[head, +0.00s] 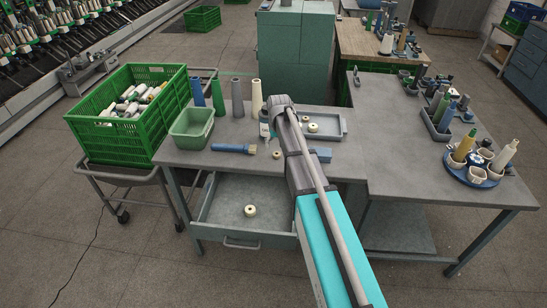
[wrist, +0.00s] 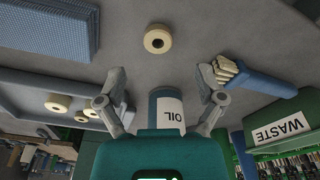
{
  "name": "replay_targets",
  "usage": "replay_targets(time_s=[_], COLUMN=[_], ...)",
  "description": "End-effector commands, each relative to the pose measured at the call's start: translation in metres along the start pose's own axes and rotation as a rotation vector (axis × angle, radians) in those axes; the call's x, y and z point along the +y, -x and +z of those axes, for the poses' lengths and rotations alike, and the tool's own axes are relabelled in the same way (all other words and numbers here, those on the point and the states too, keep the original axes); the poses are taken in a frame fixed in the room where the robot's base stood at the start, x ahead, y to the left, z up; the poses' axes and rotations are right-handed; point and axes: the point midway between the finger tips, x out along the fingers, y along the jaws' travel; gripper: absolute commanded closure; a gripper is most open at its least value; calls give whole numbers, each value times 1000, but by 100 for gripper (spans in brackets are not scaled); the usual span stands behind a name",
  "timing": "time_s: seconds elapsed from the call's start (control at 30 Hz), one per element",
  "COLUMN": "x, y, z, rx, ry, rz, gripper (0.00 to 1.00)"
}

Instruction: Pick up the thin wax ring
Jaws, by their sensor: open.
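Several pale wax rings are in view, and I cannot tell surely which is the thin one. One ring (head: 277,154) lies flat on the grey bench; it also shows in the wrist view (wrist: 157,39), beyond my fingertips. Others lie in the shallow grey tray, such as one ring (head: 313,127), also in the wrist view (wrist: 90,113). Another ring (head: 250,211) lies in the open drawer. My gripper (wrist: 161,72) is open and empty above the bench, apart from the bench ring. In the head view my arm hides most of it.
An oil bottle (wrist: 168,108) stands behind the fingers. A blue-handled brush (head: 233,148) and a blue block (head: 322,155) lie either side of the bench ring. A green waste tub (head: 192,128) stands left. The grey tray (head: 340,136) is right. The open drawer (head: 222,226) juts forward.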

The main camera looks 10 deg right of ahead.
Motion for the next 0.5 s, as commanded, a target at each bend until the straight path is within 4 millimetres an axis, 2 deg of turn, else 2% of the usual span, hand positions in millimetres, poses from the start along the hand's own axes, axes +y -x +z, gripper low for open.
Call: replay_targets(time_s=[0.3, 0.5], x=[0, 1], y=[-1, -9], z=[0, 0], rx=[0, 0], ry=[-1, -1], rz=[0, 0], gripper=[13, 13])
